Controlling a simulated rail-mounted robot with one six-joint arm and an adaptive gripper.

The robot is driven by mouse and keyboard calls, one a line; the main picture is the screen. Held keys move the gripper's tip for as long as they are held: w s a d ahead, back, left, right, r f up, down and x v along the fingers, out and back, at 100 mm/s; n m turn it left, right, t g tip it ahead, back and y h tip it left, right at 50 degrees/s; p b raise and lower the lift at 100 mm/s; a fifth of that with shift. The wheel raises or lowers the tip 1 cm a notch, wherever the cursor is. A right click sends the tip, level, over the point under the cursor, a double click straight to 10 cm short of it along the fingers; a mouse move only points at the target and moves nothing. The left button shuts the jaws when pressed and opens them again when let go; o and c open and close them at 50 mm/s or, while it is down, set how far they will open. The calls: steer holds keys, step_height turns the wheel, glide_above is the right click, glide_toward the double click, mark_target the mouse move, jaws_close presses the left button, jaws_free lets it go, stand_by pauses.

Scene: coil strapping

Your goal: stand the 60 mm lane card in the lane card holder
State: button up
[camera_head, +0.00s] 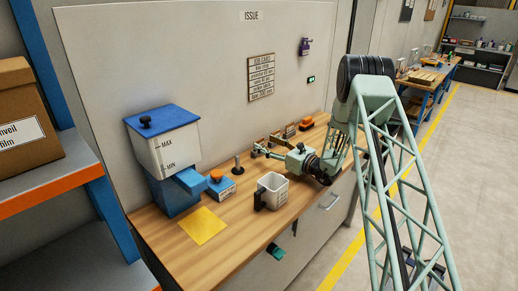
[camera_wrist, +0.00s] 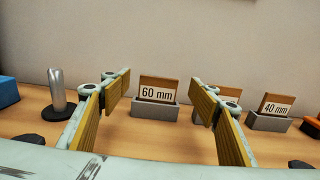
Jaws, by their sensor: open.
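The 60 mm lane card (camera_wrist: 158,90), a wooden card with a white label, stands upright in a grey block holder (camera_wrist: 155,109) in the wrist view. My gripper (camera_wrist: 163,104) is open and empty, its fingers to the left and right of the card in the picture, with no contact visible. Another card (camera_wrist: 229,99) in a holder is mostly hidden behind my right finger. The 40 mm card (camera_wrist: 277,104) stands in a grey holder (camera_wrist: 269,122) at the right. In the head view my gripper (camera_head: 258,150) reaches low over the bench, near the small card holders.
A metal post (camera_wrist: 57,92) on a dark base stands left of my gripper. The bench (camera_head: 150,226) also holds a white cup (camera_head: 275,187), a blue-lidded dispenser (camera_head: 165,140), a yellow sheet (camera_head: 202,226) and an orange-topped item (camera_head: 306,122). A wall panel (camera_head: 200,50) rises behind.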

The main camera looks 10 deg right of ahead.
mark_target(260, 140)
steer(key=shift+x, duration=1.65)
steer(key=c, duration=1)
